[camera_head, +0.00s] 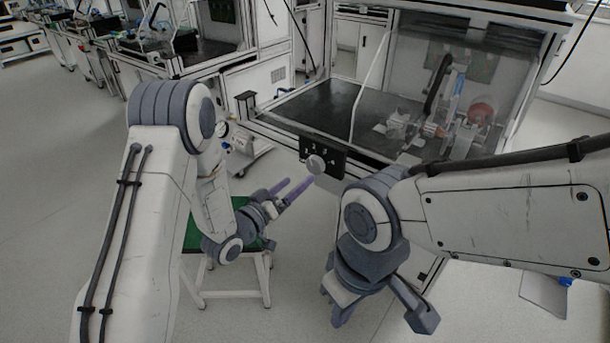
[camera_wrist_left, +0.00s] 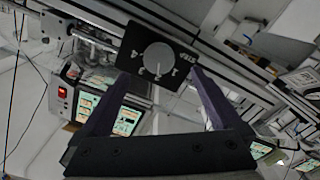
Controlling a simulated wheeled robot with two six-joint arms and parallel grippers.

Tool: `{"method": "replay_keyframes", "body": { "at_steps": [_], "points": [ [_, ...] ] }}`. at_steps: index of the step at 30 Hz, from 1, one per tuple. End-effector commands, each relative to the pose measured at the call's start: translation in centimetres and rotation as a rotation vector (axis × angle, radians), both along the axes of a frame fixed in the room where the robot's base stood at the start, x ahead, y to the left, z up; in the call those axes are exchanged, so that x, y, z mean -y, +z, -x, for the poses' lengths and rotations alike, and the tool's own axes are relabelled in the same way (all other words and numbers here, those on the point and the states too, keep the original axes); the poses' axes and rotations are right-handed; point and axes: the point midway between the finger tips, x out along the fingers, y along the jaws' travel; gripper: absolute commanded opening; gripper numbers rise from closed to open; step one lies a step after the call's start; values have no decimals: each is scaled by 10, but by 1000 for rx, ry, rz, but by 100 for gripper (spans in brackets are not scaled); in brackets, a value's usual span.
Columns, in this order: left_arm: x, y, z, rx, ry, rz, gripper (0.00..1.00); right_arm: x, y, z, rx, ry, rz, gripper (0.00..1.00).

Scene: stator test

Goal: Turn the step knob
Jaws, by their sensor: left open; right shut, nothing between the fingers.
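The step knob (camera_head: 316,164) is a pale grey round disc on a black panel (camera_head: 335,152) at the front edge of the test bench. In the left wrist view the knob (camera_wrist_left: 159,58) faces the camera, with white numerals around it on the panel (camera_wrist_left: 136,42). My left gripper (camera_head: 299,184) is open and empty, its purple fingers pointing at the knob. My right gripper (camera_head: 421,317) hangs low, shut and empty, away from the knob.
The bench (camera_head: 310,106) has a dark top and a clear-walled enclosure with fixtures and a red part (camera_head: 480,113). A green-topped stool (camera_head: 194,236) stands below my left gripper. Other workstations stand at the back left. The floor at the left is clear.

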Motion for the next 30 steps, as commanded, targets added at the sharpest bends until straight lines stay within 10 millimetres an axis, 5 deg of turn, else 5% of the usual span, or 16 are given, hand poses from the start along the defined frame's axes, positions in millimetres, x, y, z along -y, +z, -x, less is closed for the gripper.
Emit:
{"method": "replay_keyframes", "body": {
  "at_steps": [7,21,30],
  "points": [
    [-16,0,20,0,1,1,99,0,-3,0,0,0,0,0],
    [-16,0,22,0,0,0,99,0,-3,0,0,0,0,0],
    [13,-2,20,-97,-21,-274,99,0,-2,0,0,0,0,0]
  ]
}}
